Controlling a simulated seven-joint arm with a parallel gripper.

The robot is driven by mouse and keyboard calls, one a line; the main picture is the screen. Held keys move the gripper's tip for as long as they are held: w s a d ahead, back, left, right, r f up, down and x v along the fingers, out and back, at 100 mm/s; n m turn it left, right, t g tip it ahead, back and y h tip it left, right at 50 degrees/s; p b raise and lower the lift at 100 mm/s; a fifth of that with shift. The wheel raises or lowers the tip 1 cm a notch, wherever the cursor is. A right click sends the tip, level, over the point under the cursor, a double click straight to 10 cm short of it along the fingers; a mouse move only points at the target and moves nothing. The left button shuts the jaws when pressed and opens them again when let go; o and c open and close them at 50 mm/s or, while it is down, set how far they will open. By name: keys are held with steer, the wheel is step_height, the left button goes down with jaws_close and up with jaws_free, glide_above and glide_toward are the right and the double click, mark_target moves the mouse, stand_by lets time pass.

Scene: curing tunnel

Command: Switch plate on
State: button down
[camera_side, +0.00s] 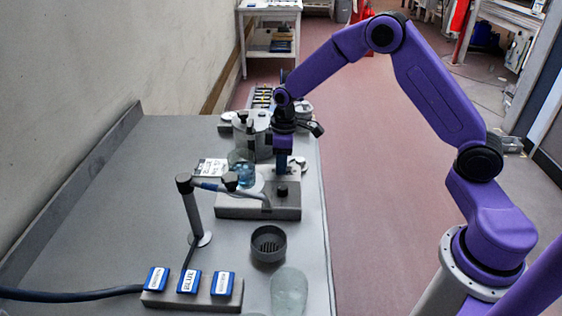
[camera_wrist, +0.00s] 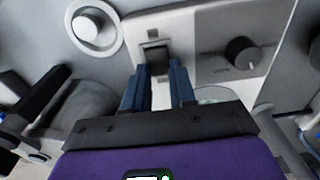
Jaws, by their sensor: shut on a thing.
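The plate (camera_side: 240,210) is a low grey box on the bench in the side view, with a beaker of blue liquid (camera_side: 241,168) at its back left. In the wrist view its pale top (camera_wrist: 205,25) carries a dark round knob (camera_wrist: 243,50) and a small dark switch (camera_wrist: 155,58). My gripper (camera_wrist: 160,74) points at the switch, its two blue fingers on either side of it, shut on it. In the side view my gripper (camera_side: 283,168) is low behind the knob (camera_side: 282,189), and the switch is hidden. I cannot tell the switch's on or off position.
A post with a side arm (camera_side: 193,210) stands left of the plate. A dark round cup (camera_side: 268,243) and a block with blue labelled pieces (camera_side: 190,290) are in front. A grey cylindrical vessel (camera_side: 251,130) and other items crowd the back. Bare bench lies to the left.

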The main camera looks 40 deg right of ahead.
steer(key=shift+s+d+t+y, duration=0.15)
steer(key=shift+s+t+y, duration=0.1)
steer(key=shift+t+y, duration=0.55)
steer(key=c, duration=0.9)
jaws_free()
steer(key=shift+r, duration=0.1)
steer(key=v, duration=1.7)
steer(key=shift+s+d+r, duration=0.15)
